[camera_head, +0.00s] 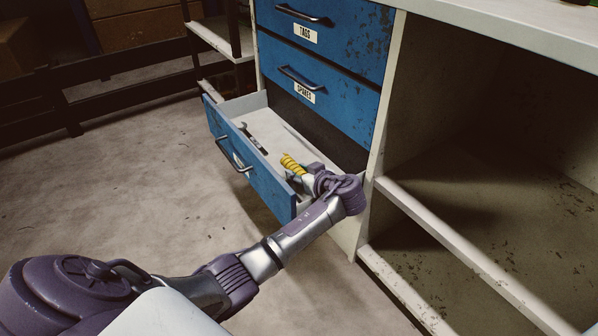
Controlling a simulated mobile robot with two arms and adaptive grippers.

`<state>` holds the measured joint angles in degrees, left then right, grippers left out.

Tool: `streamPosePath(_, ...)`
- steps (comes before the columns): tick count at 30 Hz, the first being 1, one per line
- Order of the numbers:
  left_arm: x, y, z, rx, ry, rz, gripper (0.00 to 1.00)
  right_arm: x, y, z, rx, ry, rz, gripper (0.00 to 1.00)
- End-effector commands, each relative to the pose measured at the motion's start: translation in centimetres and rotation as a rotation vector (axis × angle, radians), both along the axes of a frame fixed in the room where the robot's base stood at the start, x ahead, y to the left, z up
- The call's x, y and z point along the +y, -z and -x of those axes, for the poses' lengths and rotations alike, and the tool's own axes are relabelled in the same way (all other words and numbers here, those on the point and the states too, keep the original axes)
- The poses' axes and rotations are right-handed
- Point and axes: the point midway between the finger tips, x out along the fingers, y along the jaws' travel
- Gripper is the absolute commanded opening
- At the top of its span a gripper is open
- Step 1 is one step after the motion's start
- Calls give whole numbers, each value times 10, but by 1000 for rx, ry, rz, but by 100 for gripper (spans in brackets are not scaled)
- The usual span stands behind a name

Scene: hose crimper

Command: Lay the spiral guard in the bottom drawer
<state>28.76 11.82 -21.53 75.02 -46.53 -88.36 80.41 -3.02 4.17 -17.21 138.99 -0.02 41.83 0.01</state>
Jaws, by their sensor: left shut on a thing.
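The bottom drawer (266,183) of the blue cabinet is pulled open, its front facing left. The yellow spiral guard (292,164) is over the near right part of the drawer. My left gripper (304,177) is shut on the spiral guard, with its wrist reaching over the drawer's near side. The gripper's fingers are small and partly hidden by the wrist. I cannot tell whether the guard touches the drawer floor. My right gripper is not in view.
A wrench (251,135) lies in the far left part of the drawer. Closed drawers labelled TAGS (345,41) and SPARES (340,97) are above. An open shelf bay (480,170) with a pale rail is on the right. The concrete floor (110,200) is clear at left.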

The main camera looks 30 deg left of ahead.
Motion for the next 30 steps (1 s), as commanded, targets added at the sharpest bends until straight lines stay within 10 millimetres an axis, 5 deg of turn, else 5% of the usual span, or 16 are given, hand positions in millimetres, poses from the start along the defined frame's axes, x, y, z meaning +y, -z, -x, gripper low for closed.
streamPosePath(2,0,0,0,0,0,0,12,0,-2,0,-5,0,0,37)
streamPosePath(3,0,0,0,0,0,0,42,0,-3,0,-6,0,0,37)
streamPosePath(7,0,-1,0,0,0,0,61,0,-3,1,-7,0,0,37)
streamPosePath(16,0,-2,0,-1,1,-1,61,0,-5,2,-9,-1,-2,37)
streamPosePath(21,-1,-20,0,-2,3,-1,61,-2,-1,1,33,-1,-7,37)
streamPosePath(30,-62,-43,25,-1,3,5,61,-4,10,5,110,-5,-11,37)
